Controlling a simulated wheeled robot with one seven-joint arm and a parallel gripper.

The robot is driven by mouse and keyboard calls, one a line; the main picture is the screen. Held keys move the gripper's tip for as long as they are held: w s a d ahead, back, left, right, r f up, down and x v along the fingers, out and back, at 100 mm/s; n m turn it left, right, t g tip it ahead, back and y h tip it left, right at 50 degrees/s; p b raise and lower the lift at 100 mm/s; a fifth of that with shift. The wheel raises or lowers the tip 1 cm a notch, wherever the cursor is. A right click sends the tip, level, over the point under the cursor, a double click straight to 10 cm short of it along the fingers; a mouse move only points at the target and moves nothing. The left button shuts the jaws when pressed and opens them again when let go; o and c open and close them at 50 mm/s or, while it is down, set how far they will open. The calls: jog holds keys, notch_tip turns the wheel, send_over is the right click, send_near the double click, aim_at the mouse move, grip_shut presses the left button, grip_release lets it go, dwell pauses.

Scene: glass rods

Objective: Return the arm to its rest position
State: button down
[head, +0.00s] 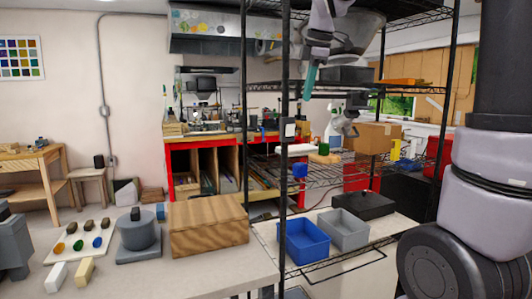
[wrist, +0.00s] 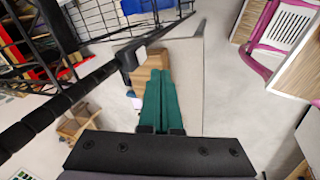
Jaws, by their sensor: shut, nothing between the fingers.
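My gripper (head: 309,82) hangs fingers-down at the top centre of the head view, its teal fingers beside the dark upright of the wire rack. In the wrist view my gripper (wrist: 157,58) shows two green fingers lying side by side, closed together with nothing between them. The gripper's body crosses the bottom of that view. Part of my arm above the gripper is cut off by the top edge of the head view.
A black rack post (head: 286,110) stands close left of my gripper; it crosses the wrist view's left side (wrist: 60,105). Lower on the rack are a blue bin (head: 303,244) and a grey bin (head: 343,231). A wooden box (head: 208,226) sits on the front-left table (head: 180,278).

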jog(key=s+d+f+m+t, duration=0.1)
jog(key=s+d+f+m, duration=0.1)
jog(key=s+m, duration=0.4)
jog(key=s+d+f+m+t, duration=0.1)
jog(key=s+d+f+m, duration=0.1)
jog(key=s+m, duration=0.5)
jog(key=s+d+f+m+t, duration=0.1)
jog(key=s+d+f+m, duration=0.2)
jog(key=s+m, duration=0.4)
jog(key=f+m, duration=0.1)
jog(key=m, duration=0.1)
jog(key=shift+f+m+y, duration=0.25)
jog(key=shift+m+y, duration=0.05)
jog(key=shift+s, duration=0.1)
